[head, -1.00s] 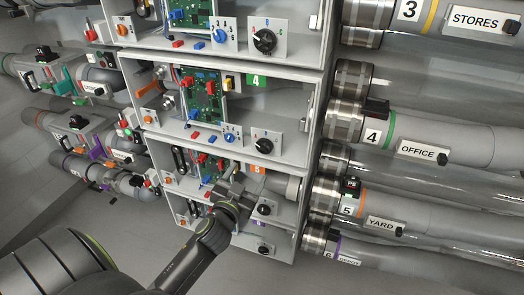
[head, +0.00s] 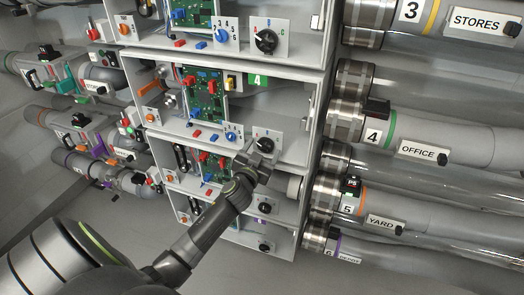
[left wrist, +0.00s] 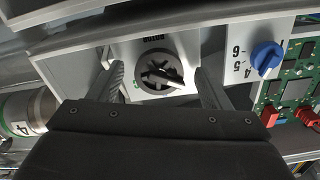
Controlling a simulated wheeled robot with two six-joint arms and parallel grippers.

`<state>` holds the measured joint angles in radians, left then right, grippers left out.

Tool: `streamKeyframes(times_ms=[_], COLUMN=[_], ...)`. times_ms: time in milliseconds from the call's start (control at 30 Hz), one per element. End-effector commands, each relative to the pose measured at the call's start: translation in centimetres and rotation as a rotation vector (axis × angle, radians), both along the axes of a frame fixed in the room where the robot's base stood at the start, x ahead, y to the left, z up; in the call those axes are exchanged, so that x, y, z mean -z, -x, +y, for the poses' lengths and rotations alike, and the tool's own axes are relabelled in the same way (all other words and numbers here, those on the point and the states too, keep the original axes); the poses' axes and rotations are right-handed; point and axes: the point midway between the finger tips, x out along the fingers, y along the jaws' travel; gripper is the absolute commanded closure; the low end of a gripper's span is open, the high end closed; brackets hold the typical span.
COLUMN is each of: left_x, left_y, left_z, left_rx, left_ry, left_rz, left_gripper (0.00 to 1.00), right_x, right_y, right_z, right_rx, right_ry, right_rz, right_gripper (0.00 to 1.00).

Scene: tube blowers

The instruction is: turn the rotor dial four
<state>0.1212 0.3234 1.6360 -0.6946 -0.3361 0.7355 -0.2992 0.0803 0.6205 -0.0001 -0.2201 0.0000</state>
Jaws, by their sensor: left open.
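Rotor dial four is a round black knob (head: 265,145) on a light plate in the compartment with the green 4 label (head: 257,80). My left gripper (head: 261,158) is in front of it, coming from below, and partly covers the plate. The left fingers are open, one on each side of the dial, with a gap visible on both sides. I cannot tell how close they are in depth. My right gripper is not in view.
A blue knob (left wrist: 266,57) on a numbered plate sits beside the dial, next to a green circuit board (head: 205,97). Compartment walls lie above and below. Another black dial (head: 266,41) is in the compartment above. Pipes, including OFFICE (head: 422,152), run at the right.

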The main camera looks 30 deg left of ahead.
Motion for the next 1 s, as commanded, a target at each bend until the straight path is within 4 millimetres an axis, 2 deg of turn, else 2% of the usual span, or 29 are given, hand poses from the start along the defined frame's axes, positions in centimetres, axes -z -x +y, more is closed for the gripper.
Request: streamKeyframes(times_ms=[67, 400, 733, 1000], left_x=[0.00, 0.01, 0.01, -0.07], left_y=[0.01, 0.04, 0.05, 0.06], left_z=[0.01, -0.02, -0.01, 0.04], left_rx=[0.000, 0.000, 0.000, -0.001], left_ry=[0.000, 0.000, -0.053, -0.229], left_rz=[0.000, 0.000, 0.013, 0.054], left_gripper=[0.30, 0.72, 0.72, 0.72], right_x=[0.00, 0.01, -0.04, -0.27], right_y=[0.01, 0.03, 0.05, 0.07], right_z=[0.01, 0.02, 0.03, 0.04], right_rx=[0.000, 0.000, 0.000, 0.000], right_ry=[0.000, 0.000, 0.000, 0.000], right_rz=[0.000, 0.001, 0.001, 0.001], right_gripper=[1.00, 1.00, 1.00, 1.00])
